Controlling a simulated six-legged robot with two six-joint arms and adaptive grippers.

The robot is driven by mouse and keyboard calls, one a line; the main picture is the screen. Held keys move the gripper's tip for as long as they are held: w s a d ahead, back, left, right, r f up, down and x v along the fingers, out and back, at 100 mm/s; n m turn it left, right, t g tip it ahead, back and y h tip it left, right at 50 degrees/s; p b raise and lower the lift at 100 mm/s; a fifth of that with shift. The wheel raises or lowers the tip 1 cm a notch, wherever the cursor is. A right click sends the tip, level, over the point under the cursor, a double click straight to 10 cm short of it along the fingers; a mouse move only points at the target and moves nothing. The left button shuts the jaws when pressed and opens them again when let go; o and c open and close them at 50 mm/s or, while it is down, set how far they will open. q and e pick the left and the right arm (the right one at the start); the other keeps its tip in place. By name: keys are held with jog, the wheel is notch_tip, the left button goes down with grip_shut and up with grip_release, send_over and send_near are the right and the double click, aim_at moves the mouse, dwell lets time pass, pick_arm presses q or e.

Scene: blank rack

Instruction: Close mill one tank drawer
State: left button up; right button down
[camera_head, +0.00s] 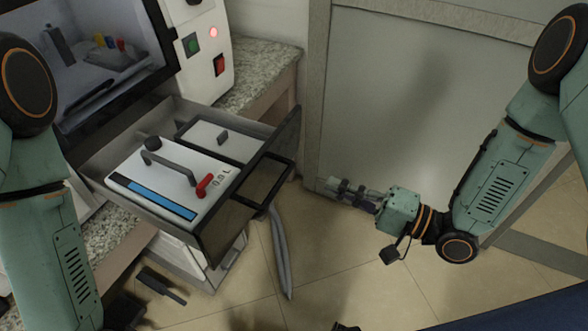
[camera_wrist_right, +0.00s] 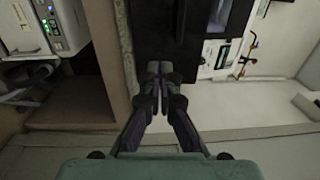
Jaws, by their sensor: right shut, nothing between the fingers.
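The tank drawer (camera_head: 220,222) stands pulled out below the mill's window (camera_head: 100,55), its dark front panel angled toward the right. In it sits a white tank (camera_head: 140,172) with a grey handle, black cap, blue level strip, red lever and a "0.0 L" label. A black frame-like handle (camera_head: 283,180) is on the drawer front. My right gripper (camera_head: 338,187) is shut and empty, to the right of the drawer front and apart from it in the head view. Its closed fingers also show in the right wrist view (camera_wrist_right: 159,72). My left gripper (camera_head: 162,284) is low at the left, dark and partly hidden; its opening is unclear.
The mill's control panel (camera_head: 205,50) has a green button, a red switch and a lit red lamp. A speckled counter (camera_head: 262,65) runs beside it. A grey hose (camera_head: 279,250) hangs under the drawer. A grey panel (camera_head: 410,95) stands behind my right gripper. Tiled floor is open below.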

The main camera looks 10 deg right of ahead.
aim_at(279, 163)
jog(key=b+x, duration=0.1)
jog(key=x, duration=0.6)
jog(key=shift+w+a, duration=0.2)
jog(key=shift+a, duration=0.2)
jog(key=shift+w+a+r, duration=0.15)
jog(key=shift+w+a, duration=0.1)
jog(key=shift+a, duration=0.35)
jog(key=shift+w, duration=0.15)
jog(key=shift+w, duration=0.1)
jog(key=shift+a, duration=0.1)
jog(key=shift+w, duration=0.1)
